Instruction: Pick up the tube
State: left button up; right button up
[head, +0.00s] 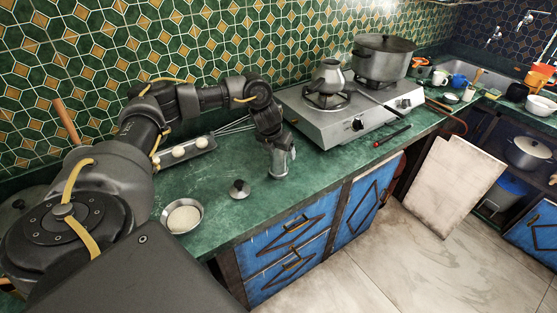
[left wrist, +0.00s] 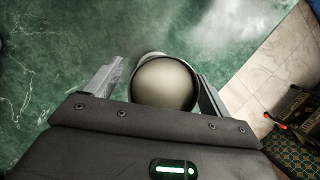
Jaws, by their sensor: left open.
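A grey metal tube (head: 280,166) stands on the green counter, below my left gripper (head: 281,150) in the head view. In the left wrist view, the rounded grey-brown end of what looks like the tube (left wrist: 164,84) sits between the two fingers of the left gripper (left wrist: 158,82). The gripper is open, with a finger on each side of it. I cannot tell whether either finger touches it. The lower part of the tube is mostly hidden in the wrist view. My right gripper is not in view.
A small knobbed lid (head: 239,188) and a bowl of white grains (head: 183,216) stand left of the tube. A tray with eggs (head: 184,152) lies behind. The gas hotplate (head: 355,110) carries a pot (head: 384,58) and a small kettle-like pot (head: 328,76). The counter's front edge is close.

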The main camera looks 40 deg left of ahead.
pick_arm(q)
jog(key=shift+w+f, duration=0.25)
jog(key=shift+f, duration=0.3)
jog(key=shift+s+r, duration=0.1)
jog(key=shift+c, duration=1)
jog(key=c, duration=0.9)
jog(key=shift+c, duration=0.2)
jog(key=b+v, duration=0.1)
jog(key=v, duration=0.6)
jog(key=shift+s+r+b, duration=0.3)
jog(key=shift+s+b, duration=0.05)
jog(key=s+d+r+p, duration=0.1)
jog(key=s+r+p, duration=0.2)
jog(key=s, duration=0.7)
notch_tip(320, 180, up, 3)
jog(key=shift+s+d+f+p, duration=0.1)
jog(key=shift+s+d+p, duration=0.15)
jog(key=shift+d+p, duration=0.1)
